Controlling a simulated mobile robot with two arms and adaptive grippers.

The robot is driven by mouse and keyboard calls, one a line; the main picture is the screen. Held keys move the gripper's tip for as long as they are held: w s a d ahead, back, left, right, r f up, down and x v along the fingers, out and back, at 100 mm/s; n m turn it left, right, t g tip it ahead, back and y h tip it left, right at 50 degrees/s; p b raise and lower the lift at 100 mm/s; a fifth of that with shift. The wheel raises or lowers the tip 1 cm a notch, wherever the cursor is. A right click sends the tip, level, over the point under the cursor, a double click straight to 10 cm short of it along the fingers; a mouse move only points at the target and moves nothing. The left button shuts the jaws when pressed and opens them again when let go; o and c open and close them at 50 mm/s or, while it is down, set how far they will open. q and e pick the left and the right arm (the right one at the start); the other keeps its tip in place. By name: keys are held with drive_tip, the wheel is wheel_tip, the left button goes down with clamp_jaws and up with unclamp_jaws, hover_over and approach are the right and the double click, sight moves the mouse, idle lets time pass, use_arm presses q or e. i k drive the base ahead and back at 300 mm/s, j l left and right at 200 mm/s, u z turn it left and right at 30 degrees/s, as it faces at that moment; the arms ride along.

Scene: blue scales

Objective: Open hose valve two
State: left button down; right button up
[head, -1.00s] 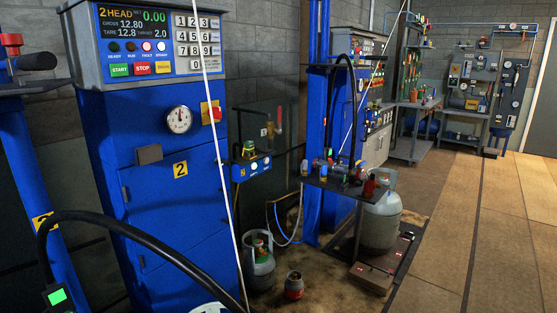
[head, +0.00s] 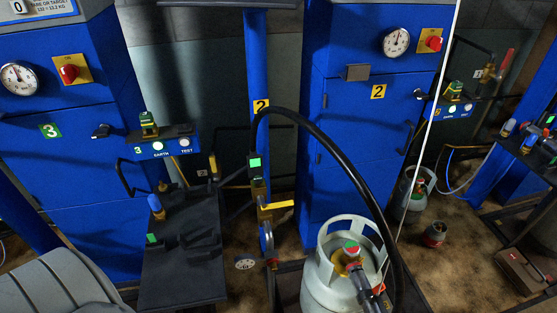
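Station two is marked by a yellow "2" plate on a blue post (head: 258,75) and another on the blue cabinet (head: 335,150). A black hose (head: 345,160) arcs from the post toward a grey gas cylinder (head: 335,285). The cylinder stands upright, with a brass valve fitting (head: 352,262) with a red and green top. I cannot tell which of these is hose valve two. Neither gripper is in the head view.
A dark stand (head: 185,265) with a blue-handled fitting is at the left, before the blue station-three cabinet (head: 75,180). A white line (head: 432,120) hangs at the right. A dark bench (head: 530,160) is at far right.

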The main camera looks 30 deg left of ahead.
sight(263, 208)
drive_tip(key=u, duration=1.05)
